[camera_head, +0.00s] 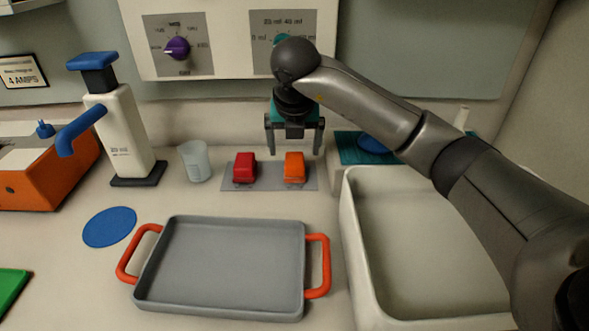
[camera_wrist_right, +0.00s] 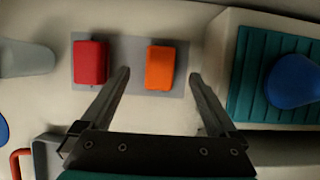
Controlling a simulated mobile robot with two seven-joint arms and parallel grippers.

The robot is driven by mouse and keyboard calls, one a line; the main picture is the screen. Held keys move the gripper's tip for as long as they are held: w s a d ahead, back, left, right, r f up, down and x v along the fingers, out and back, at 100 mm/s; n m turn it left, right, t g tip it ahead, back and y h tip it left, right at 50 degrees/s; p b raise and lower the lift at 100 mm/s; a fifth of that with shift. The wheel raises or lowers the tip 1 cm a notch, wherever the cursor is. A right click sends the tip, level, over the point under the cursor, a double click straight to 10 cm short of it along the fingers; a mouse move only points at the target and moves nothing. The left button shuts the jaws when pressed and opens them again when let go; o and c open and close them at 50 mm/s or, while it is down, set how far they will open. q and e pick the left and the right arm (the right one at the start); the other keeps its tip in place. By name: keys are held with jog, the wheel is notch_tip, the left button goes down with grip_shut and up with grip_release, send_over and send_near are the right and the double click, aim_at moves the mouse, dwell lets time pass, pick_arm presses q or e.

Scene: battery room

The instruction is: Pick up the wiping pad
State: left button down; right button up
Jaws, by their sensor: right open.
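I cannot tell for certain which thing is the wiping pad. A small orange block (camera_head: 294,168) and a small red block (camera_head: 244,168) stand apart on a flat grey plate (camera_head: 269,183) at the back of the counter. My right gripper (camera_head: 294,147) is open, pointing down at the orange block. In the right wrist view the orange block (camera_wrist_right: 160,68) shows between the two fingertips, with nothing gripped; the red block (camera_wrist_right: 90,62) is outside, left of them. A flat blue disc (camera_head: 110,227) lies on the counter at left. My left gripper is not in view.
A grey tray with red handles (camera_head: 220,265) lies in front. A deep white basin (camera_head: 430,245) is at right, behind it a teal ribbed mat (camera_head: 350,148) with a blue object. A clear cup (camera_head: 195,161) and a blue-topped dispenser (camera_head: 115,130) stand left of the plate.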

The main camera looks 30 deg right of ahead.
aim_at(295, 160)
jog(key=shift+w+f, duration=0.1)
jog(key=shift+f, duration=0.5)
jog(key=b+x, duration=0.1)
jog(key=x, duration=0.2)
jog(key=shift+w+d+f+b, duration=0.1)
jog(key=shift+w+f+b, duration=0.05)
jog(key=shift+f+b, duration=0.3)
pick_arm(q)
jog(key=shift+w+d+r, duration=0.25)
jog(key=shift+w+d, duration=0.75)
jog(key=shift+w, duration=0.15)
pick_arm(e)
jog(key=c, duration=1.5)
